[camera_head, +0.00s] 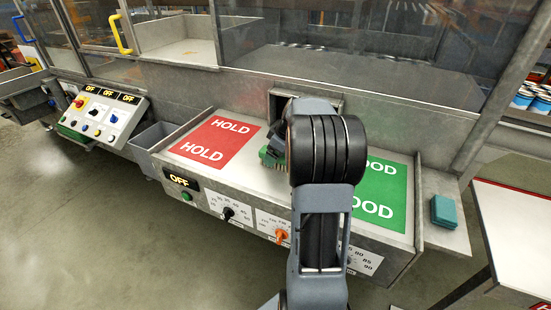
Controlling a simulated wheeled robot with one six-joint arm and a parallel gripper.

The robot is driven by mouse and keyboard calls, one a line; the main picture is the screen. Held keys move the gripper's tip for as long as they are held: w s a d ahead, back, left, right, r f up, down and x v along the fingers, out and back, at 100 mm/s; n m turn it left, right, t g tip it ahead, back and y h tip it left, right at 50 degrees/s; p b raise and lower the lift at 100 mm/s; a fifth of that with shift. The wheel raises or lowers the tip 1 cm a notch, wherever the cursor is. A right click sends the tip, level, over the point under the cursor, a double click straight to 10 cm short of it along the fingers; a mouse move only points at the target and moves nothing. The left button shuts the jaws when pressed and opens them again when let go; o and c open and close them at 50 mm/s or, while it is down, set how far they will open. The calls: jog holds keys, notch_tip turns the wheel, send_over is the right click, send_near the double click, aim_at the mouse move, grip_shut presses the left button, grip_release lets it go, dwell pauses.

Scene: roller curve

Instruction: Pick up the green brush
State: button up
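A green brush (268,158) shows on the grey bench top, just right of the red HOLD panel. Its pale bristle edge faces the front, and the rest of it is hidden by my arm. My arm comes up from the bottom of the view and bends over the bench. Part of my gripper (277,137) shows as a dark grey shape at the brush, left of my dark wrist joint. Its fingers are mostly hidden, so I cannot tell whether it is open or touching the brush.
The red HOLD panel (215,140) and green GOOD panel (380,191) are on the bench (195,172). A teal block (443,211) sits on the right ledge. A control panel (98,112) is at left. Glass (380,60) stands behind. Knobs line the bench front.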

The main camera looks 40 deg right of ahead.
jog(key=shift+f+b, duration=0.25)
jog(key=shift+b, duration=0.15)
jog(key=shift+c, duration=0.5)
jog(key=c, duration=1)
jog(key=shift+o, duration=0.2)
jog(key=shift+r, duration=0.1)
jog(key=shift+r+p, duration=0.4)
jog(key=shift+p, duration=0.15)
notch_tip(320, 180, up, 3)
jog(key=shift+f, duration=0.15)
jog(key=s+r, duration=0.1)
jog(key=s+d+r+b, duration=0.1)
jog(key=r, duration=0.1)
jog(key=s+r, duration=0.2)
jog(key=shift+s+d+r, duration=0.1)
jog(key=shift+d, duration=0.2)
jog(key=s+d+r+b, duration=0.1)
jog(key=s+d+r, duration=0.2)
jog(key=s, duration=0.6)
jog(key=shift+r+b, duration=0.4)
jog(key=shift+r, duration=0.45)
